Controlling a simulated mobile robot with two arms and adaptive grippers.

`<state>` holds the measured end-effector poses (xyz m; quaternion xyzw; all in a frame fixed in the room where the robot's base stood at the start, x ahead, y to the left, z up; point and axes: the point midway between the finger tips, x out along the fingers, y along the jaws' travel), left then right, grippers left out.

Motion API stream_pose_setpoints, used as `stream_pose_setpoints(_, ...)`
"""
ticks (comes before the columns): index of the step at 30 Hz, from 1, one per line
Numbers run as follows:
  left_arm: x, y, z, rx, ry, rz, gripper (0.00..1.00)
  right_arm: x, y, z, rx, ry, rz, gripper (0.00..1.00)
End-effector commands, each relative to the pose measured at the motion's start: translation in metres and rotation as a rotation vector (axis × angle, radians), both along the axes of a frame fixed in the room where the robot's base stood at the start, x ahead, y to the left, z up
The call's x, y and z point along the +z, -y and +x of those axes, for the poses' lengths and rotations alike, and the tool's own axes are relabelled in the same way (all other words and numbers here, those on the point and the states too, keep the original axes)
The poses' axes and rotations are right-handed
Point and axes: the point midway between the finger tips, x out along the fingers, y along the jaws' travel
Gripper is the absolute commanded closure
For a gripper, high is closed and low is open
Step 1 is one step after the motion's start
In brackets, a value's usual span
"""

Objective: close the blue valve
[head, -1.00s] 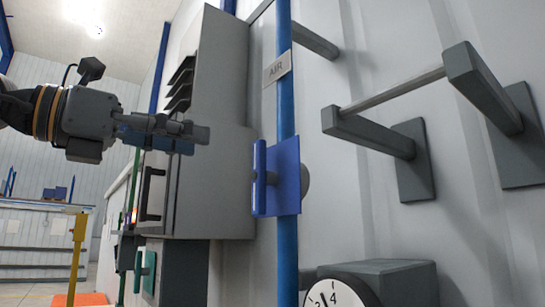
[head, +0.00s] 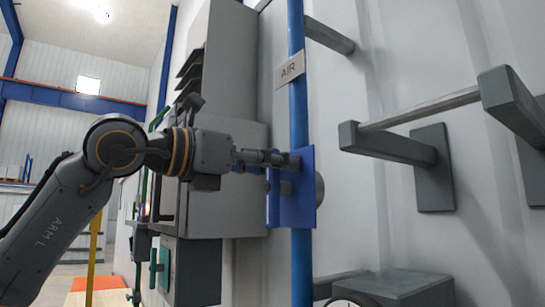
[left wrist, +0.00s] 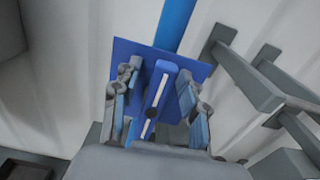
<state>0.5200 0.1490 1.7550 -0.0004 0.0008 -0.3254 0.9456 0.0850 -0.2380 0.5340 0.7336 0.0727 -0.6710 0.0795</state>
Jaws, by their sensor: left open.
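The blue valve (head: 298,195) sits on a vertical blue pipe (head: 299,110) under a plate marked AIR. It has a flat blue plate and a blue handle bar, which stands roughly in line with the pipe. My left gripper (head: 285,160) reaches the valve from the left and overlaps its upper part in the head view. In the left wrist view, my left gripper (left wrist: 160,108) is open, with one finger on each side of the blue handle (left wrist: 158,95). The handle lies between the fingers with gaps; contact cannot be told. My right gripper is not in view.
A grey cabinet (head: 225,100) stands left of the pipe. Grey wall brackets with a rod (head: 420,108) stick out on the right. A grey box (head: 395,286) is at the lower right. A green valve handle (head: 158,268) is at the lower left.

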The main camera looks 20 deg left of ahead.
Motion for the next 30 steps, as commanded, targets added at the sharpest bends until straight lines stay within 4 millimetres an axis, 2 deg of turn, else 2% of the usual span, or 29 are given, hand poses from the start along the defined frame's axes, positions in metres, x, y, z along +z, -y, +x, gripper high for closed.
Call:
stream_pose_setpoints(7, -0.0004, 0.0007, 0.0007, 0.0, 0.0, 0.0, 0.57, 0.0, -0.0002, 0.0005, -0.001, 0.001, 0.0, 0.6)
stream_pose_setpoints(8, -0.0004, 0.0006, 0.0006, 0.0, 0.0, 0.0, 0.61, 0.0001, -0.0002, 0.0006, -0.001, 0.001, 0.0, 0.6)
stream_pose_setpoints(12, -0.0002, 0.0005, 0.0005, 0.0, 0.0, 0.0, 0.89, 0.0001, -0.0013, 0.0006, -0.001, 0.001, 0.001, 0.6)
stream_pose_setpoints(14, -0.0001, 0.0005, 0.0005, 0.0, 0.0, 0.0, 1.0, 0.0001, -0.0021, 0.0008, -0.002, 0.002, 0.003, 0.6)
stream_pose_setpoints(23, -0.0001, 0.0008, 0.0001, 0.0, 0.009, 0.01, 1.0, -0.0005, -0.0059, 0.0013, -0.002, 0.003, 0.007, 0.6)
stream_pose_setpoints(30, -0.0003, 0.0038, -0.0022, 0.0, 0.072, 0.089, 1.0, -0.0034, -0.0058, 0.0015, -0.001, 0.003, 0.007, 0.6)
